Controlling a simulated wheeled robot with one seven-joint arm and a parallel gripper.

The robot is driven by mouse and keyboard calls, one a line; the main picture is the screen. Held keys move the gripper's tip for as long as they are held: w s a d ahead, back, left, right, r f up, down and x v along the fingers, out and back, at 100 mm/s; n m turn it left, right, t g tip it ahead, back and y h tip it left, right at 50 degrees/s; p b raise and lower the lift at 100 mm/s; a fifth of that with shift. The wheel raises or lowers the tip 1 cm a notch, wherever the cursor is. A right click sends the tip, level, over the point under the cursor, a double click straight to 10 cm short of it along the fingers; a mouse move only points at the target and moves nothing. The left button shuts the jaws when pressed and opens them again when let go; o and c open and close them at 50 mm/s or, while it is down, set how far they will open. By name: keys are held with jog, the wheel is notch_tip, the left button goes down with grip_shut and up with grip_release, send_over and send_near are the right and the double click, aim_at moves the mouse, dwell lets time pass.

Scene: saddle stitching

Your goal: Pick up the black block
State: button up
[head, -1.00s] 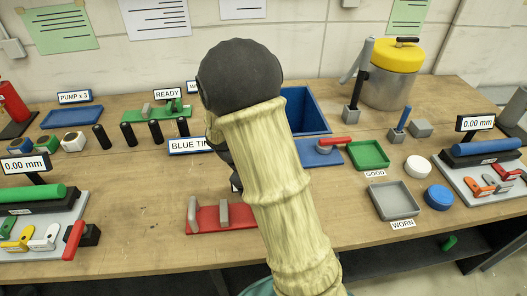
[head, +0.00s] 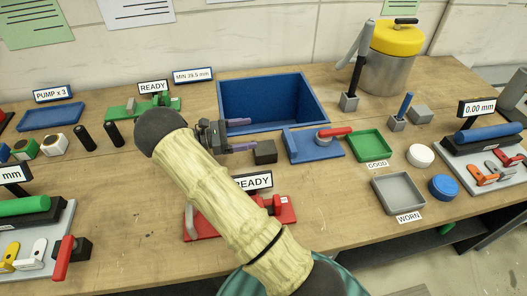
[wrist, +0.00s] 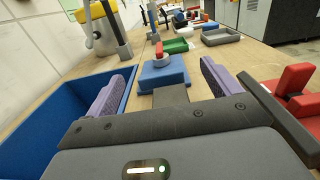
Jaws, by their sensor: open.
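The black block (head: 265,152) is a small dark box on the wooden bench, in front of the blue bin and left of the blue fixture. In the wrist view the dark block (wrist: 171,95) shows ahead, between the two purple fingers. My gripper (head: 243,134) is open and empty, with its fingers pointing right in the head view. The lower finger's tip is close to the block's left side; whether they touch I cannot tell. In the wrist view my gripper (wrist: 160,82) has a wide gap, and its body hides the block's near end.
The blue bin (head: 322,104) stands beside my gripper. The blue fixture (head: 320,157) with a red lever lies just beyond the block. A red fixture (head: 285,209) with a READY sign is nearer. Green (head: 368,144) and grey (head: 398,196) trays lie to the right.

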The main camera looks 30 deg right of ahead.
jog(key=p, duration=0.2)
send_near(268, 147)
jog(key=x, duration=0.3)
jog(key=shift+d, duration=0.2)
jog(key=shift+s+d+f, duration=0.1)
jog(key=p+x, duration=0.2)
jog(key=x, duration=0.3)
jog(key=shift+s+d, duration=0.1)
jog(key=shift+d, duration=0.05)
jog(key=shift+s+d, duration=0.1)
jog(key=shift+d, duration=0.35)
jog(key=c, duration=1.4)
